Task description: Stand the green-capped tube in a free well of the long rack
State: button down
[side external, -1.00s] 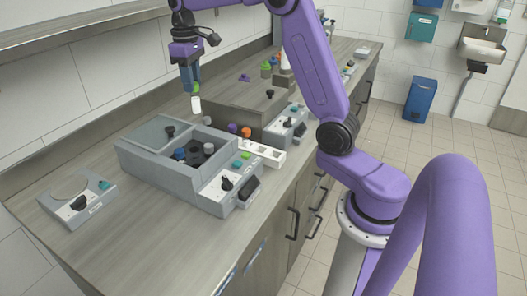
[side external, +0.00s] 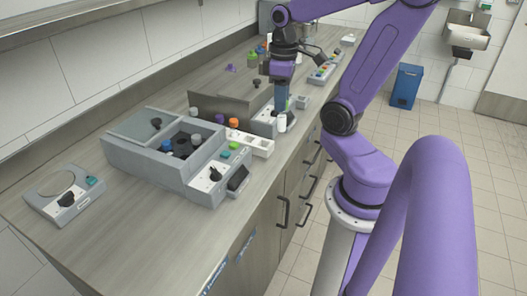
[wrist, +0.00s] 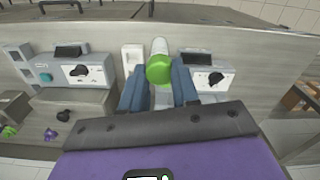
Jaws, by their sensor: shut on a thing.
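The green-capped tube has a bright green cap (wrist: 159,70) between my fingers and a pale body (wrist: 159,46) in the wrist view. In the side view its white lower part (side external: 282,122) hangs below my gripper (side external: 281,104). My gripper is shut on it; the fingers hide the cap in the side view. The rack's end also shows beside the tube in the wrist view (wrist: 130,54).
A grey machine (side external: 150,160) with an open bay holding dark and blue-topped items stands left of the rack. Its control panel (side external: 214,172) is in front. Another control box (side external: 262,122) is behind my gripper. The bench front (side external: 230,225) is clear.

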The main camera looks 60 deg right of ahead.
jog(key=w+d+f, duration=0.3)
jog(key=w+f, duration=0.1)
jog(key=f, duration=0.3)
jog(key=w+d+f, duration=0.4)
jog(key=f, duration=0.4)
jog(key=shift+w, duration=0.4)
dwell(0.5)
jog(key=c, duration=0.8)
grip_release()
jog(key=shift+f, duration=0.1)
jog(key=shift+c, duration=0.2)
